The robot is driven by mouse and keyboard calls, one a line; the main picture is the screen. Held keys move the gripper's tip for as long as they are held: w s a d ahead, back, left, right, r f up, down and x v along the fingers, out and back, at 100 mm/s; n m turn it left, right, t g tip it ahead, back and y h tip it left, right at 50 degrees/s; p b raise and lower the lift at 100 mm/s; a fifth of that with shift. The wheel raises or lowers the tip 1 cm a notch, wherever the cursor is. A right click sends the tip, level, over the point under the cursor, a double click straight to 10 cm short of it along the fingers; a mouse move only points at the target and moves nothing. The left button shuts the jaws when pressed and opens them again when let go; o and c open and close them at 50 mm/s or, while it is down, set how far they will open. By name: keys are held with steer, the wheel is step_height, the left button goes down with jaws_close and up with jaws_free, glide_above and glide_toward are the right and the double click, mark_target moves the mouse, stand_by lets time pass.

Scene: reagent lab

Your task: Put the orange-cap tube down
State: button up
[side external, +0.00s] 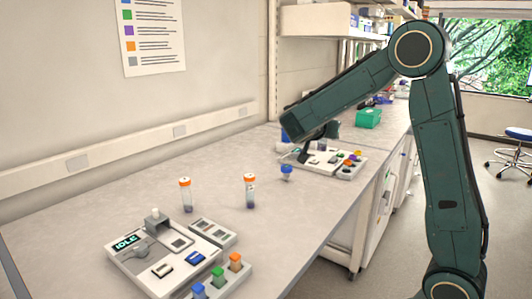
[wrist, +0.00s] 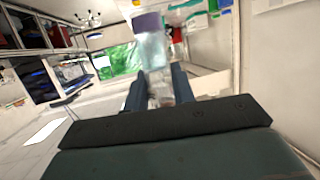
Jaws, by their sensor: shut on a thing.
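My gripper (wrist: 159,92) is shut on a clear tube (wrist: 155,52) with a purple-looking cap (wrist: 147,22). The tube lies between the two dark fingers in the wrist view. In the side view the end of my arm is over the far part of the bench, and the fingers and held tube are too small and covered to make out well. Two orange-cap tubes stand upright and apart on the bench: a left one (side external: 185,195) and a right one (side external: 250,191). My gripper is away from both, farther back.
A device reading IDLE (side external: 160,250) stands at the front, with a block of coloured caps (side external: 222,278) beside it. A small blue-cap item (side external: 286,172) stands near a rack of coloured caps (side external: 350,165). A green box (side external: 368,118) is farther back. The left bench is clear.

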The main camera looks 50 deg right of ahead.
steer(key=w+a+f+n+t+y, duration=0.1)
steer(key=w+a+n+t+y, duration=0.2)
steer(key=w, duration=0.8)
steer(key=w+a+f+n+t+y, duration=0.15)
steer(key=w+n+t, duration=0.25)
steer(key=w, duration=0.7)
steer(key=w+a+n+t+y, duration=0.1)
steer(key=w+n+t+y, duration=0.25)
steer(key=w, duration=0.75)
steer(key=w+a+r+n+t+y, duration=0.1)
steer(key=w+a+r+n+y, duration=0.2)
steer(key=w+a+n+y, duration=0.25)
steer(key=s+a+n+g+y, duration=0.3)
steer(key=s+n+y, duration=0.3)
steer(key=n+y, duration=0.2)
steer(key=shift+s+f+y, duration=0.15)
steer(key=shift+s+y, duration=0.1)
steer(key=shift+y, duration=1)
